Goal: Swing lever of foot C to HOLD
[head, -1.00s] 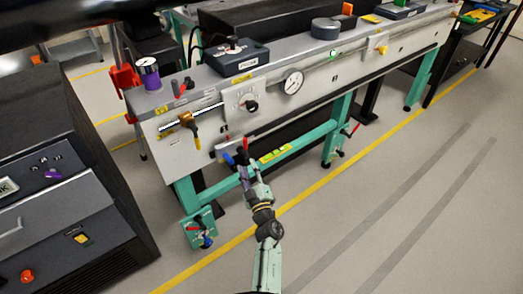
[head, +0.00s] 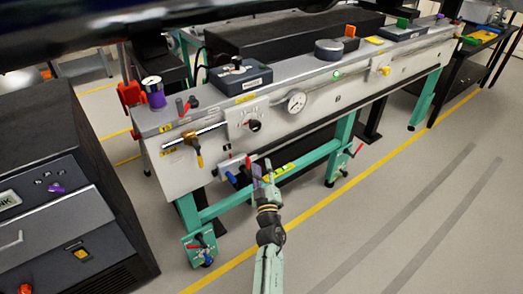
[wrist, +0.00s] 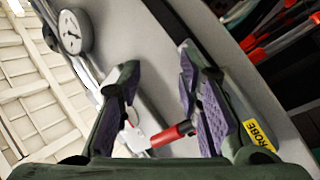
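My gripper (head: 262,174) is low in front of the grey bench's (head: 185,155) front panel, beside a small red lever (head: 248,162). In the wrist view, my gripper (wrist: 155,70) is open, with purple pads apart. A lower-left foot plate (head: 200,245) carries a red and a blue handle. Another red foot lever (head: 357,150) is by the farther leg. No foot letter is readable, so I cannot tell which is foot C.
A blue knob (head: 231,178) is left of my gripper. A green crossbar (head: 222,206) runs below. A dark cabinet (head: 60,200) stands left. The floor at right is clear.

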